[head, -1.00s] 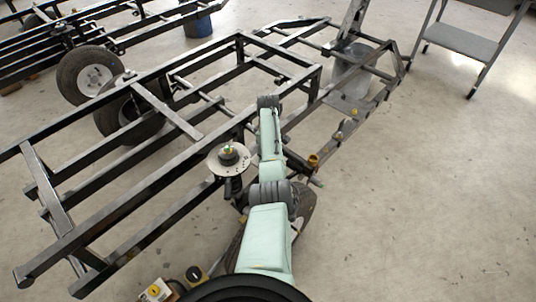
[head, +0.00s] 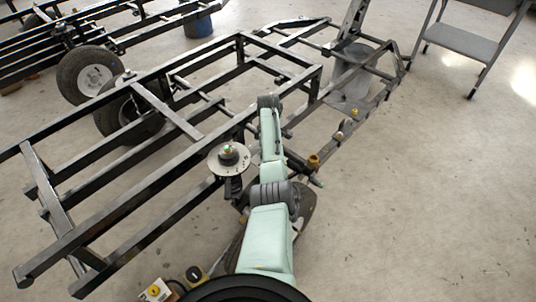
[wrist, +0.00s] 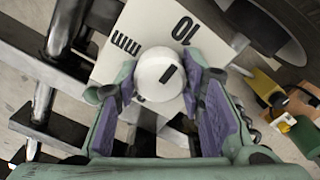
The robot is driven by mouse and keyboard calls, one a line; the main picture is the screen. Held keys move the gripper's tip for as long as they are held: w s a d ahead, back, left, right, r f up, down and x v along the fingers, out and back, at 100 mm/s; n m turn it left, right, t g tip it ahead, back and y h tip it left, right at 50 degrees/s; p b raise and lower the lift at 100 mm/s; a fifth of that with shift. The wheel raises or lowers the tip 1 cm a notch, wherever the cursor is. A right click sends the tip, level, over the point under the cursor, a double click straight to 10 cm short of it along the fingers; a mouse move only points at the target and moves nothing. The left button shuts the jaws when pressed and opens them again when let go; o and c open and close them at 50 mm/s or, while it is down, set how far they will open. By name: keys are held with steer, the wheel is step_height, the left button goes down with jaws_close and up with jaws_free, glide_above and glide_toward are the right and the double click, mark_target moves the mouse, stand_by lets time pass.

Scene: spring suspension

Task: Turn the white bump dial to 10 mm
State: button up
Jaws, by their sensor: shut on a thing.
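The white bump dial (wrist: 154,72) is a round white knob with a short black mark, in the middle of the wrist view. The mark slants up and right, roughly toward the "10" on the white plate (wrist: 122,48) behind it. The plate also carries "mm", and both read upside down here. More print below the knob is partly hidden. My gripper (wrist: 155,90) is shut on the knob, with one purple-padded finger at its left and one at its right. In the head view, the gripper and dial cannot be made out clearly behind my arm.
A black steel frame (head: 165,182) fills the left and middle of the head view, close beside my arm. A pale round disc (head: 232,171) with a dark cylinder stands left of my arm. A grey cart (head: 462,40) stands at the upper right. Floor at the right is clear.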

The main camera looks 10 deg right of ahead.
steer(key=o, duration=1.1)
steer(key=shift+o, duration=0.2)
step_height(320, 180, up, 12)
steer(key=shift+s+f, duration=0.1)
